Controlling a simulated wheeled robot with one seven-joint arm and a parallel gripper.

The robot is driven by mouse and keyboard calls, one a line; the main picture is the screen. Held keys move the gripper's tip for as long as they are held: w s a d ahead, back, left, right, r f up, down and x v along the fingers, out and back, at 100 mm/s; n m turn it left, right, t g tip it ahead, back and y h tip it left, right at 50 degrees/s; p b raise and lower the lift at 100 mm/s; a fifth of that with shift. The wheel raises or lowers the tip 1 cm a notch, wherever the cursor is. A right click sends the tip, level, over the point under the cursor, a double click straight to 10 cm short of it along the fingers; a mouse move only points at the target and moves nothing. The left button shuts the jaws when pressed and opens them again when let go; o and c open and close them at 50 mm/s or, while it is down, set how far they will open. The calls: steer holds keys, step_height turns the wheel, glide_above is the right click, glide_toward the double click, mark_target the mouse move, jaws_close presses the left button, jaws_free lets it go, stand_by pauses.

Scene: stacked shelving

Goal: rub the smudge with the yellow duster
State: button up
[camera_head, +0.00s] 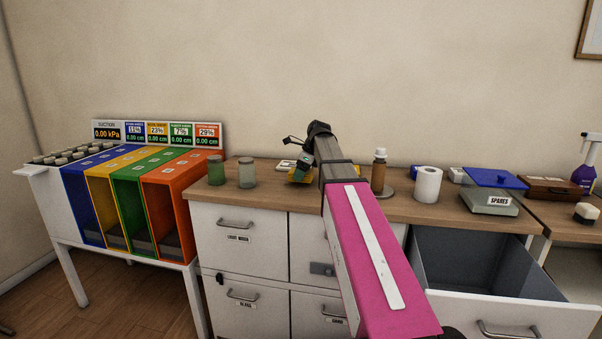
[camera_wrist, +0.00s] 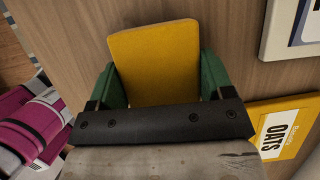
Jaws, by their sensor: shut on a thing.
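The yellow duster (camera_wrist: 155,60) is a flat pad with rounded corners, shown in the wrist view. My gripper (camera_wrist: 158,78) is shut on it, with one green finger at each side. The duster is over the wooden counter top; I cannot tell whether it touches the wood. I cannot make out a smudge in either view.
A yellow OATS packet (camera_wrist: 283,130) lies right of my gripper, below a white-edged item (camera_wrist: 292,28). Two jars (camera_head: 216,170) stand left on the counter (camera_head: 270,190). A drawer (camera_head: 500,310) is open.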

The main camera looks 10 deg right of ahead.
steer(key=shift+f, duration=0.6)
steer(key=shift+f, duration=0.3)
stand_by(1.2)
steer(key=shift+s+d, duration=0.2)
steer(key=shift+s, duration=0.3)
steer(key=shift+s+d, duration=0.2)
steer(key=shift+s, duration=0.25)
steer(key=shift+w+a, duration=0.2)
steer(key=shift+w, duration=0.3)
steer(key=shift+w+a, duration=0.2)
steer(key=shift+w, duration=0.3)
steer(key=shift+w, duration=0.1)
steer(key=shift+w+a, duration=0.35)
steer(key=shift+w, duration=0.45)
steer(key=shift+s+d+f, duration=0.1)
steer(key=shift+s+d, duration=0.1)
steer(key=shift+s, duration=0.35)
steer(key=shift+s+d+f, duration=0.1)
steer(key=shift+s+d, duration=0.05)
steer(key=shift+s, duration=0.4)
